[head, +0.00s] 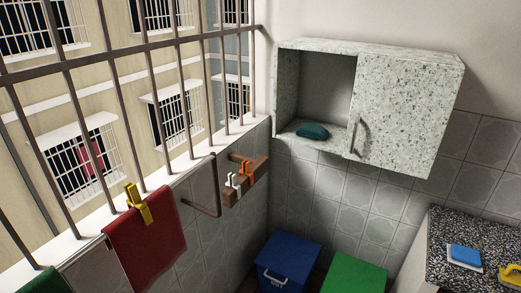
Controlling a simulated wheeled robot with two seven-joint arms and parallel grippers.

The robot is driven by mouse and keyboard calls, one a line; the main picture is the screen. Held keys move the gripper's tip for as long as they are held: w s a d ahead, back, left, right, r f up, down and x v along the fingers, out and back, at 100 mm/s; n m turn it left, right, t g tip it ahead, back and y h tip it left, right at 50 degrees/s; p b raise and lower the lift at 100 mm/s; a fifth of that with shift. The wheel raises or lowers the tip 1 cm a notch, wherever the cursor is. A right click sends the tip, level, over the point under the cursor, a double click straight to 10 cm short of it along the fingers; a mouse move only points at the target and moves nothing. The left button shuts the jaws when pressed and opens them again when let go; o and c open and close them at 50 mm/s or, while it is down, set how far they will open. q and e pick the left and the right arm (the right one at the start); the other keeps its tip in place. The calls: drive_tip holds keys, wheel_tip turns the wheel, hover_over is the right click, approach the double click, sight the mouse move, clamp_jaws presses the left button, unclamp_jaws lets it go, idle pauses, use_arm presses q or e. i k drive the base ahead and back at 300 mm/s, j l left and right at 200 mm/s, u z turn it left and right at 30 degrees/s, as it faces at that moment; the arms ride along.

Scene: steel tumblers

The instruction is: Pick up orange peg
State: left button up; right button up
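A yellow peg (138,204) clips a red cloth (147,240) hanging at the left. Neither of my grippers shows in the head view, so their states cannot be seen.
A speckled wall cabinet (405,107) has an open left compartment holding a teal object (312,131). Below stand a blue box (289,257) and a green one (354,275). A speckled counter (470,232) is at right with a blue sponge (465,254). Window bars (124,92) line the left.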

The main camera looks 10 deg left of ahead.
sight(245, 170)
drive_tip(key=i+l+u, duration=0.1)
drive_tip(key=l, duration=0.35)
drive_tip(key=i+l+u, duration=0.15)
drive_tip(key=l, duration=0.3)
drive_tip(key=i+l+u, duration=0.1)
drive_tip(key=i+l, duration=0.15)
drive_tip(key=l, duration=0.2)
drive_tip(key=i+l+u, duration=0.15)
drive_tip(key=l, duration=0.35)
drive_tip(key=l+u, duration=0.1)
drive_tip(key=l, duration=0.35)
drive_tip(key=i, duration=0.05)
